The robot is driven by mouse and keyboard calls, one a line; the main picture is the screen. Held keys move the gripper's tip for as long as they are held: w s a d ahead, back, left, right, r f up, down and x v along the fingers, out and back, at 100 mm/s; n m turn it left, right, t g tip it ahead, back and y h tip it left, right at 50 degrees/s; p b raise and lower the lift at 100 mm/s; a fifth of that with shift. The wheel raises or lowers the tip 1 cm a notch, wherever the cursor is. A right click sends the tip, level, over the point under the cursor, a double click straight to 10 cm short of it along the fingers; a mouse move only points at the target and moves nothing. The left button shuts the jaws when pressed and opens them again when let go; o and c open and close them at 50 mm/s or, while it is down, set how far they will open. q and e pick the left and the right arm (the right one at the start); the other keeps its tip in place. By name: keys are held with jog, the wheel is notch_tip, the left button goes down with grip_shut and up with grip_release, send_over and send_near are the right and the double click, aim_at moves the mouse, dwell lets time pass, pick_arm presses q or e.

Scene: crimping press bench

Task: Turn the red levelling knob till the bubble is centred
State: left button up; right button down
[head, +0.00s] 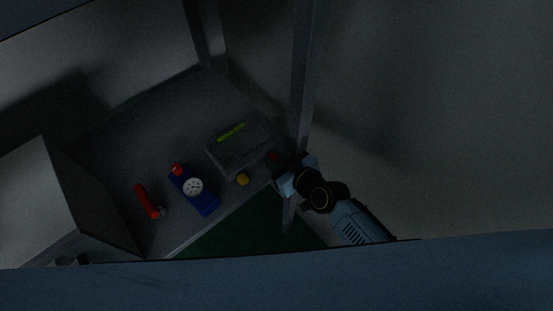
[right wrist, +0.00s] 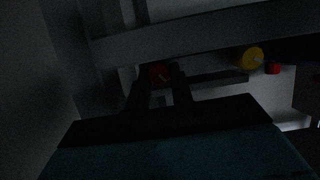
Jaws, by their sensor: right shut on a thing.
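The grey levelling block (head: 225,155) sits near the bench's front right corner. A yellow-green bubble vial (head: 231,132) lies on its top; the bubble's place is too small and dim to tell. The red levelling knob (head: 273,155) is at the block's right end and partly hidden by my right gripper (head: 278,165). In the right wrist view, the red knob (right wrist: 158,73) shows between the two dark fingers of my right gripper (right wrist: 160,82), which is shut on it. A yellow knob (head: 242,179) is on the block's front side. My left gripper is not in view.
A red-handled tool (head: 147,201) lies further left, beside a large grey box (head: 40,205). A grey upright post (head: 302,80) rises close to my right gripper.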

jog(key=shift+m, duration=0.3)
jog(key=c, duration=1.2)
grip_release()
jog(key=shift+c, duration=0.2)
jog(key=p+v, duration=0.1)
jog(key=v, duration=1.2)
jog(key=shift+d, duration=0.25)
jog(key=shift+s, duration=0.1)
